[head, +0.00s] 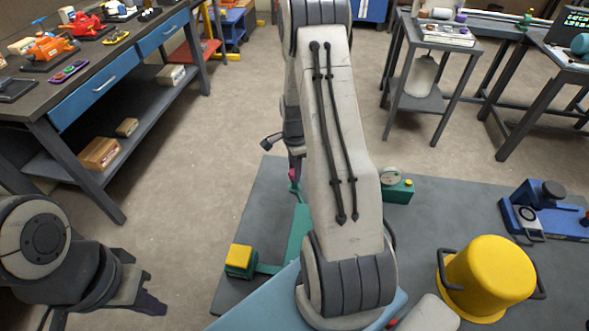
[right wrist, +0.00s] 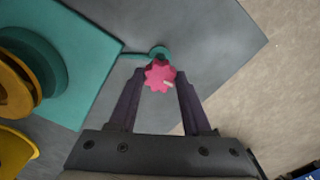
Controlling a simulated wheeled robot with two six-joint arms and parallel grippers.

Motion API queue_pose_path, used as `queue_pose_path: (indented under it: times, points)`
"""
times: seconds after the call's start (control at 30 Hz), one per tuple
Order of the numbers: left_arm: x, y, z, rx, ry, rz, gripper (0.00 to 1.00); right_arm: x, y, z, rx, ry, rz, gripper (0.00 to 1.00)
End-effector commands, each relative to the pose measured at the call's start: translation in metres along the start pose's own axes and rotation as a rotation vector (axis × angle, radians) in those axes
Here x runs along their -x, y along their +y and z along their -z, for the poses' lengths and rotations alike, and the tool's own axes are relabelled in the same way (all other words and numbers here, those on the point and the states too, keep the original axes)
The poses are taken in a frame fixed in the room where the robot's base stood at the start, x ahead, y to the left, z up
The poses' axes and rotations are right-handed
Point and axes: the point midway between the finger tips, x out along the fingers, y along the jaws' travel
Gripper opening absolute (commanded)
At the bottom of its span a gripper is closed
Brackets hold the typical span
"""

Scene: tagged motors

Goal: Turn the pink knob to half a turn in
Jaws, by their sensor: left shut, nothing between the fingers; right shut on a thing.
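The pink knob (right wrist: 160,77) has a scalloped rim and a short pale mark that points to the lower right in the right wrist view. My right gripper (right wrist: 160,74) is shut on it, one dark finger on each side. In the head view only a small pink bit of the knob (head: 292,175) shows below my right gripper (head: 294,150); my arm hides much around it. A teal fitting (right wrist: 160,53) lies just behind the knob. My left gripper (head: 150,303) is shut and empty at the lower left, apart from everything.
A grey mat (head: 258,215) lies below, with a teal block with a yellow top (head: 239,257), a green box with a gauge (head: 396,188), a yellow bucket-shaped thing (head: 490,277) and a blue device (head: 548,212). A workbench (head: 98,53) stands at left. Floor between is clear.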

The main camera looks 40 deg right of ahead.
Motion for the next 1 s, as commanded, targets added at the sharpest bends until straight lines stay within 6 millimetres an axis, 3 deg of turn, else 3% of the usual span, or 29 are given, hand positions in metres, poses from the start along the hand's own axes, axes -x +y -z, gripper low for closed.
queue_pose_path:
  times: [0.3, 0.83, 0.87, 0.9, 0.93, 1.0]
  points:
    - [-0.0004, 0.0, 0.0, 0.0, 0.0, 0.0, 0.0, 0.0014, -0.0016, 0.0003, -0.117, 0.001, 0.005, 0.0]
    - [-0.0005, 0.0, 0.0, 0.0, 0.0, 0.0, 0.0, 0.0016, -0.0018, 0.0003, -0.14, 0.001, 0.005, 0.0]
    - [-0.0005, 0.0, 0.0, 0.0, 0.0, 0.0, 0.0, 0.0016, -0.0018, 0.0003, -0.14, 0.001, 0.005, 0.56]
    - [-0.0005, 0.0, 0.0, 0.0, 0.0, 0.0, 0.0, 0.0016, -0.0018, 0.0003, -0.139, 0.001, 0.005, 0.71]
    - [-0.0005, 0.0, 0.0, 0.0, 0.0, 0.0, 0.0, 0.0015, -0.0017, 0.0003, -0.139, 0.001, 0.005, 0.79]
    - [-0.0005, 0.0, 0.0, 0.0, 0.0, 0.0, 0.0, 0.0012, -0.0013, 0.0002, -0.139, 0.001, 0.004, 0.79]
